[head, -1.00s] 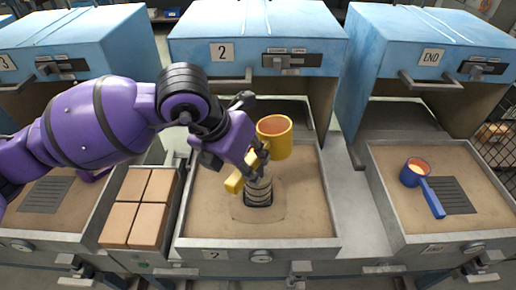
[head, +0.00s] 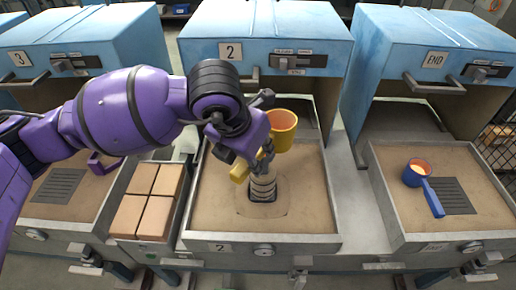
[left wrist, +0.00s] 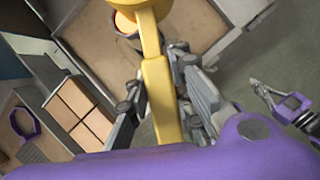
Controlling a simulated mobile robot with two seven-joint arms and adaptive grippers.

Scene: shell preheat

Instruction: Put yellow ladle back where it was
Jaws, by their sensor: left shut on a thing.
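The yellow ladle (head: 281,134) is in my left gripper (head: 264,158), which is shut on its handle. The cup is raised, mouth up, above the back part of the sand bed of station 2 (head: 300,205). In the left wrist view the yellow handle (left wrist: 160,88) runs between the fingers, with the cup at the top edge.
A blue ladle (head: 418,174) lies on the END bed at right. A purple ladle (head: 103,165) is on the station 3 bed. A tray of tan blocks (head: 147,201) stands left of station 2. Blue hoods (head: 265,30) overhang the beds' backs.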

